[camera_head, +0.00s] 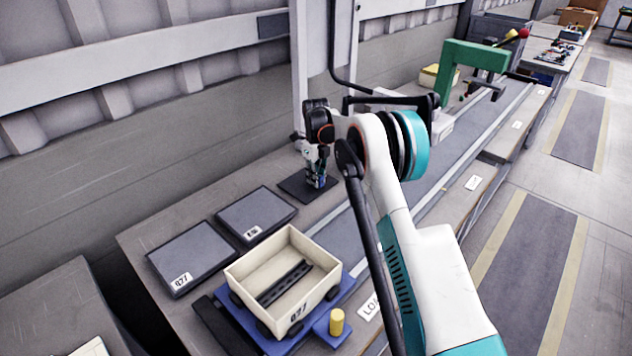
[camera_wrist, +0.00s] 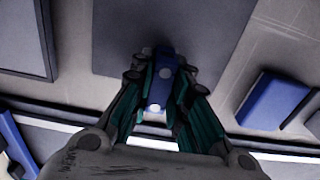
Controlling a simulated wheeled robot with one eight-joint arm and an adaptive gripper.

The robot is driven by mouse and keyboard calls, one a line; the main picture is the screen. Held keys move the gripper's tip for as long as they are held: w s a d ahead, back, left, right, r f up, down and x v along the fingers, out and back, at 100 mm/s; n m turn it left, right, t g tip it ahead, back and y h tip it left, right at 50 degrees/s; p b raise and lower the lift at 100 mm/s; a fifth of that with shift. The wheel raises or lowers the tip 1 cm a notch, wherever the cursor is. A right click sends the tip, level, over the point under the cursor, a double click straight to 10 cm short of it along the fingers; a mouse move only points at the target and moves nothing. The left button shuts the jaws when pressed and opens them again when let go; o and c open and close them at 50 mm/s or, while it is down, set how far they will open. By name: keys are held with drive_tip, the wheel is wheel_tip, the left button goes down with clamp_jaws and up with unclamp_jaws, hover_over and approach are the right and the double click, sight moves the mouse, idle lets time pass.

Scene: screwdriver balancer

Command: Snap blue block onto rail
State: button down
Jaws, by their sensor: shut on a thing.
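My gripper (camera_head: 316,182) points down over a small dark pad (camera_head: 296,190) on the bench. In the wrist view the gripper (camera_wrist: 160,108) has its teal-lined fingers closed on a blue block (camera_wrist: 161,88). The block shows small pale round spots, and the dark pad (camera_wrist: 120,35) lies beneath it. I cannot tell whether the block touches the pad. In the head view only a little blue shows between the fingers. A black slotted bar, likely the rail (camera_head: 287,283), lies inside a cream bin (camera_head: 243,272) at the front.
The bin sits on a blue carrier (camera_head: 352,284) with a yellow cylinder (camera_head: 337,321) beside it. Two dark flat pads (camera_head: 190,256) (camera_head: 256,213) lie left of my gripper. A green arch (camera_head: 475,54) stands further back. Another blue piece (camera_wrist: 272,103) shows at right in the wrist view.

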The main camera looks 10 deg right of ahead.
drive_tip(key=shift+r+p, duration=0.95)
drive_tip(key=shift+r, duration=1.3)
drive_tip(key=s+d+r, duration=0.2)
drive_tip(key=s+d, duration=0.4)
drive_tip(key=s, duration=0.4)
drive_tip(key=s+d+r+p, duration=0.1)
drive_tip(key=s+d+r, duration=0.2)
drive_tip(key=s+d, duration=0.4)
drive_tip(key=s+d+r+p, duration=0.1)
drive_tip(key=s+d+r, duration=0.2)
drive_tip(key=s+d, duration=0.4)
drive_tip(key=s, duration=0.6)
drive_tip(key=shift+f, duration=0.1)
